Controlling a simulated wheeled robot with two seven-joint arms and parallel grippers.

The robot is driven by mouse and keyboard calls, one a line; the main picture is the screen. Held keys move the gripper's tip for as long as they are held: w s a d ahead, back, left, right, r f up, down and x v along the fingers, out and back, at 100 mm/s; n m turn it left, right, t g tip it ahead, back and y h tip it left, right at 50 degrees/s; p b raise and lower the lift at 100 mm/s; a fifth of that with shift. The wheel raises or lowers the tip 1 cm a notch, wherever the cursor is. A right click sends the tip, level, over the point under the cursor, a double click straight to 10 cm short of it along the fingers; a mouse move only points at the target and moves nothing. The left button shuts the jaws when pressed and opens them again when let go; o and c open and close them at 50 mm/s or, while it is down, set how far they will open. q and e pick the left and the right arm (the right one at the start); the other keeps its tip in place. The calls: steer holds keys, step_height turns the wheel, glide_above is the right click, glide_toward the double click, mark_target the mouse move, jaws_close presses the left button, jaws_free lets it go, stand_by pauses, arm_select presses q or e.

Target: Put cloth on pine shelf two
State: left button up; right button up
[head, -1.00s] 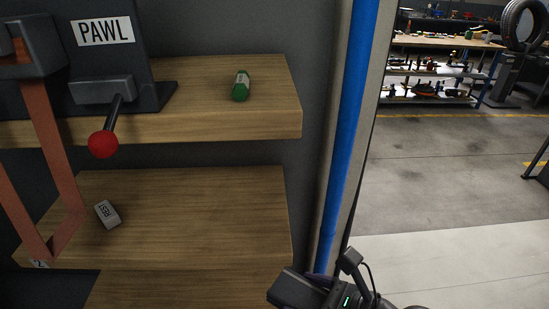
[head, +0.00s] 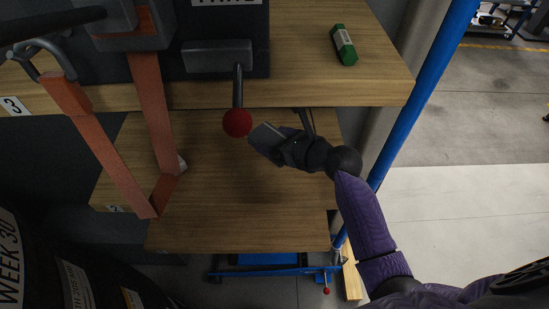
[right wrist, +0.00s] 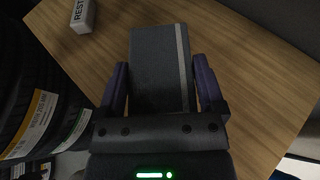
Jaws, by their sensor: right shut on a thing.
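My right gripper (head: 270,140) is over pine shelf two (head: 220,165), the board with the "2" label, below the upper board. It is shut on a dark grey folded cloth (right wrist: 158,75) with a light stripe, held between its two purple fingers in the right wrist view. In the head view the cloth (head: 262,136) shows as a small grey piece near the red knob. The shelf's wood also fills much of the right wrist view (right wrist: 255,75). I cannot tell whether the cloth touches the wood. My left gripper is not in view.
A red knob (head: 237,123) on a lever hangs just left of the gripper. Orange straps (head: 152,110) hang at the left, partly hiding a small pale REST block (right wrist: 82,14). A green item (head: 344,45) lies on the upper shelf (head: 390,75). Tyres (right wrist: 35,85) stand at left.

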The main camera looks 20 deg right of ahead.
steer(key=shift+w+f+b, duration=0.25)
steer(key=shift+w+f, duration=0.05)
steer(key=shift+f, duration=0.2)
steer(key=shift+w+f+b, duration=0.25)
steer(key=shift+f, duration=0.25)
step_height(320, 180, down, 6)
steer(key=b, duration=0.3)
steer(key=shift+w+r+b, duration=0.15)
steer(key=shift+r+b, duration=0.05)
steer(key=shift+b, duration=0.15)
steer(key=shift+r, duration=0.3)
steer(key=o, duration=0.9)
steer(key=shift+f, duration=0.1)
steer(key=shift+o, duration=0.2)
steer(key=shift+d+r+p, duration=0.1)
steer(key=shift+r+p, duration=0.1)
steer(key=shift+p, duration=0.1)
steer(key=p+v, duration=0.3)
steer(key=v, duration=0.8)
steer(key=shift+d+p, duration=0.15)
steer(key=shift+p, duration=0.15)
steer(key=shift+s+d+r, duration=0.1)
steer(key=shift+s, duration=0.25)
